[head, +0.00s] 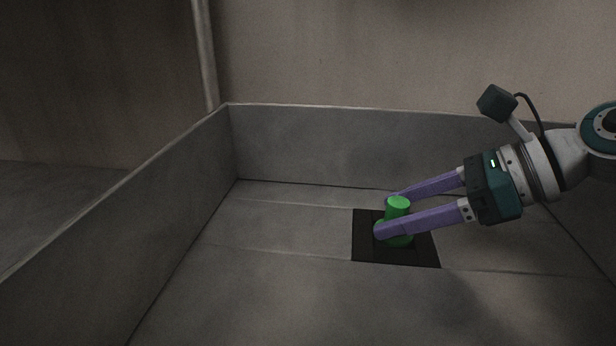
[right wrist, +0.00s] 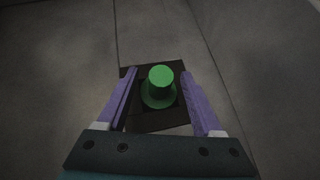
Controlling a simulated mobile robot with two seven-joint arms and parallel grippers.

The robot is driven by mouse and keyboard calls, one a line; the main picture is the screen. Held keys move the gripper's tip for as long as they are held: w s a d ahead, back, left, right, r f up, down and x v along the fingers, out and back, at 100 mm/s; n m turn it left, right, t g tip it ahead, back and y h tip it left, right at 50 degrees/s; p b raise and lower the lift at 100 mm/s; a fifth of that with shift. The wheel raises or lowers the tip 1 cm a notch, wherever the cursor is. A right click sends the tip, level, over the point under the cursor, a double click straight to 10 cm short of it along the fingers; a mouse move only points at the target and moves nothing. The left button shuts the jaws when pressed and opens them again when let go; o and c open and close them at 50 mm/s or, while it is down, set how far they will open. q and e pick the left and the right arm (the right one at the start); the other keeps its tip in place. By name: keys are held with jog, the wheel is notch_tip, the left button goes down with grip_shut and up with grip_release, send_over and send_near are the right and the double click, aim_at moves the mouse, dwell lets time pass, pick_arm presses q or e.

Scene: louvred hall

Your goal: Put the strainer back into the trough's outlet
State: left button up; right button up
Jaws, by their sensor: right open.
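The green strainer (head: 398,206) has a round knob on top and a wider round base. It stands upright at the black square outlet (head: 415,256) in the trough floor. My right gripper (head: 384,215) is open, with its purple fingers on either side of the strainer's knob. In the right wrist view the strainer (right wrist: 160,82) lies between the two fingertips, with a visible gap on each side. The dark outlet plate (right wrist: 150,124) shows around its base. I cannot tell how deep the base sits. My left gripper is not in view.
The grey trough (head: 345,113) has upright walls at the left, back and right. Its floor is bare around the outlet. A vertical pipe (head: 205,55) runs down the wall behind the trough at the left.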

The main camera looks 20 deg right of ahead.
jog(key=r+p, duration=0.1)
jog(key=r, duration=0.1)
jog(key=s+d+r+p, duration=0.1)
jog(key=r+p, duration=0.1)
jog(key=s+d+r+p, duration=0.1)
jog(key=r+p, duration=0.1)
jog(key=shift+s+d+r, duration=0.1)
jog(key=shift+s+d, duration=0.05)
jog(key=shift+p, duration=0.3)
